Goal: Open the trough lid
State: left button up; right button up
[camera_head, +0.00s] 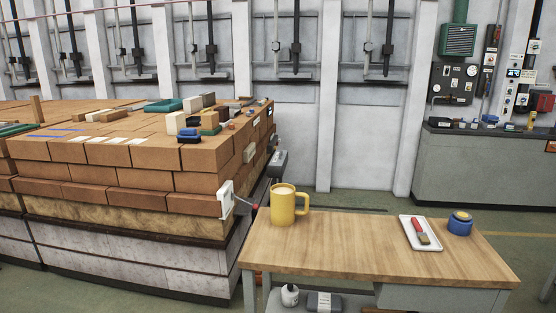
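I cannot make out a trough or a trough lid for certain in the head view. A large stack of brown bricks (110,180) on a pale grey base (120,262) fills the left side. A small white plate-like part (226,198) is on its right end, and a dark grey box-like part (277,163) shows beside that end. Neither of my grippers is in view.
A wooden table (350,250) stands at the front right. It bears a yellow mug (284,207), a white tray (409,232) with a red-handled brush (420,231), and a blue jar (459,225). A grey counter (480,165) stands behind. The table's middle is clear.

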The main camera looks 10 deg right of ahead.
aim_at(278, 158)
jog(key=i+l+z, duration=0.15)
jog(key=l+z, duration=0.2)
jog(key=i+l+z, duration=0.2)
jog(key=l+z, duration=0.15)
jog(key=l, duration=0.2)
jog(key=i+l+z, duration=0.2)
jog(key=l+z, duration=0.15)
jog(key=i+l+z, duration=0.15)
jog(key=l+z, duration=0.25)
jog(key=i+l+z, duration=0.15)
jog(key=z, duration=0.3)
jog(key=i+l+z, duration=0.1)
jog(key=i+z, duration=0.3)
jog(key=i+l+z, duration=0.1)
jog(key=z, duration=0.3)
jog(key=i+l, duration=0.15)
jog(key=i, duration=0.75)
jog(key=i+j+u, duration=0.15)
jog(key=i+u, duration=0.7)
jog(key=i+l+u, duration=0.25)
jog(key=i+u, duration=0.2)
jog(key=i+j+u, duration=0.25)
jog(key=i+u, duration=0.15)
jog(key=i, duration=0.15)
jog(key=i+u, duration=0.35)
jog(key=i, duration=0.25)
jog(key=i+u, duration=0.4)
jog(key=i, duration=0.2)
jog(key=i+l+u, duration=0.35)
jog(key=i, duration=0.2)
